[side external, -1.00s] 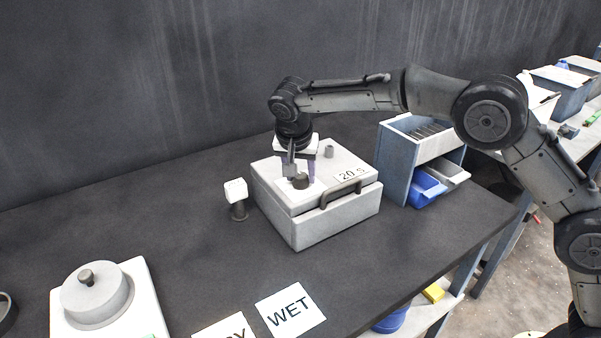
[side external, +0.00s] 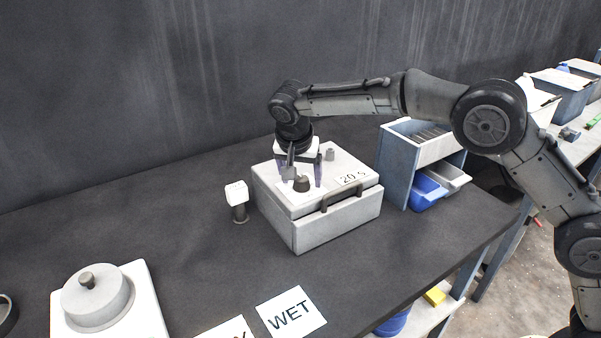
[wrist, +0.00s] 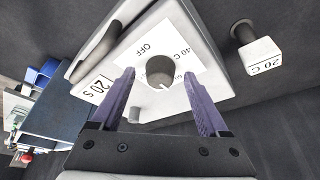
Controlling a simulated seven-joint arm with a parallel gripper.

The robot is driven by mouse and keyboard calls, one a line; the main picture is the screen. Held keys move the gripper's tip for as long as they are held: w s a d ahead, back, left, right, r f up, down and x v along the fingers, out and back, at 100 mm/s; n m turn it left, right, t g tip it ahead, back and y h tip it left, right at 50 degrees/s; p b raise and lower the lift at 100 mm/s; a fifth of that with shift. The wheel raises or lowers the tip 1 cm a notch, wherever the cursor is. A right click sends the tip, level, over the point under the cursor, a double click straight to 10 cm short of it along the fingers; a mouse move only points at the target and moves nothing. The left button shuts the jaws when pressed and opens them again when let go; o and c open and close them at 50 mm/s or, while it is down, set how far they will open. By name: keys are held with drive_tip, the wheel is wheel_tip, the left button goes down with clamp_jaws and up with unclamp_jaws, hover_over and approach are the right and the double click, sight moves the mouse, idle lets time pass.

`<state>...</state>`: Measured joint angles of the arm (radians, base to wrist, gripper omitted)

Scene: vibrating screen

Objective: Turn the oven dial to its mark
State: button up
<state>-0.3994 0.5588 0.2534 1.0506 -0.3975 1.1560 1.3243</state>
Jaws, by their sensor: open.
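The oven (side external: 326,218) is a light grey box with a dark front handle (side external: 342,196) and a "20 s" label. Its dark round dial (side external: 302,184) stands on a white printed plate on top; it also shows in the wrist view (wrist: 160,70). The plate reads "OFF" and a partly hidden "40 C"; a small white pointer shows on the dial's lower edge. My gripper (side external: 300,178) is above the oven top, pointing down. In the wrist view its purple fingers (wrist: 160,73) are open, one on each side of the dial, with gaps visible.
A small post with a white "20 C" block (wrist: 262,57) stands beside the oven; it also shows in the side view (side external: 237,192). A short grey peg (side external: 330,154) rises from the oven top. A blue-grey drawer cabinet (side external: 421,165) stands right. A lidded round pan (side external: 97,295) and "WET" card (side external: 291,312) lie in front.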

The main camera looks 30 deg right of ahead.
drive_tip(key=v, duration=1.3)
drive_tip(key=shift+r, duration=0.35)
drive_tip(key=s+d+r+m, duration=0.2)
drive_tip(key=s+d+r, duration=0.2)
drive_tip(key=d+r, duration=0.55)
drive_tip(key=s+d+r+n+t+y, duration=0.1)
drive_tip(key=s+d, duration=0.3)
drive_tip(key=s, duration=0.2)
drive_tip(key=s+d+r+t, duration=0.1)
drive_tip(key=s+d+r, duration=0.1)
drive_tip(key=s+d, duration=0.35)
drive_tip(key=s+d+f+n+y, duration=0.1)
drive_tip(key=s+f+n, duration=0.35)
drive_tip(key=s, duration=0.95)
drive_tip(key=s+f+n, duration=0.2)
drive_tip(key=s+f, duration=0.1)
drive_tip(key=f, duration=0.4)
drive_tip(key=s+a+f+n+y, duration=0.1)
drive_tip(key=s+f+n, duration=0.2)
drive_tip(key=f, duration=0.4)
drive_tip(key=shift+a, duration=0.3)
